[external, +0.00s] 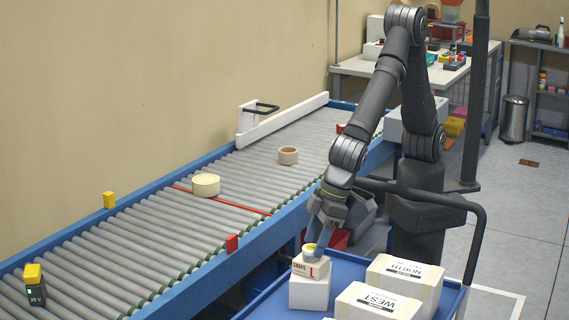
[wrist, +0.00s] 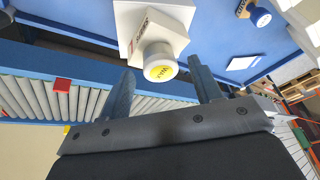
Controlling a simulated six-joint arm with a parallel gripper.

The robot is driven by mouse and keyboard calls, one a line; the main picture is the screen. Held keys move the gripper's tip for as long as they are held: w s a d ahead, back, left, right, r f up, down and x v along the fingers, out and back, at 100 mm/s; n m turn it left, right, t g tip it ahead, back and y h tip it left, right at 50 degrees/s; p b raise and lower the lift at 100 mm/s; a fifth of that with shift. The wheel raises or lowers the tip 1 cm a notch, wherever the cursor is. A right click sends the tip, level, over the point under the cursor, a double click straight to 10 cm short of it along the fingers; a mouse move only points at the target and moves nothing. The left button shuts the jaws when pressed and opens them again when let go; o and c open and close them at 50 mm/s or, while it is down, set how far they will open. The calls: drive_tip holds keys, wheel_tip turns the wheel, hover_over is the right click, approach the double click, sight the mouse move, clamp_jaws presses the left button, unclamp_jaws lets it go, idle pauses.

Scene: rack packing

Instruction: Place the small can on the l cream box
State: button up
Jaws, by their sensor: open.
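The small can (wrist: 163,63), white with a yellow label on its end, stands on the cream box (external: 311,268) with a red L on its side. In the external view only the can's yellowish top (external: 309,247) shows clearly beside my fingers. The box sits on a white block (external: 309,293) at the tray's left side. My gripper (external: 320,238) is open, just above and beside the can. In the wrist view its two fingers (wrist: 162,68) are spread apart, with the can seen between and beyond their tips. Contact with the fingers cannot be told.
White boxes marked NORTH (external: 405,282) and WEST (external: 378,303) stand to the right on the blue tray (external: 274,297). A roller conveyor (external: 130,235) runs along the left, carrying a cream roll (external: 206,186) and a tan tape roll (external: 288,156).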

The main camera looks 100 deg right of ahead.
drive_tip(key=v, duration=1)
drive_tip(key=shift+r, duration=0.2)
drive_tip(key=shift+s, duration=0.1)
drive_tip(key=x, duration=1.1)
drive_tip(key=shift+f, duration=0.35)
drive_tip(key=shift+w, duration=0.25)
drive_tip(key=shift+r, duration=1.8)
drive_tip(key=shift+f, duration=0.1)
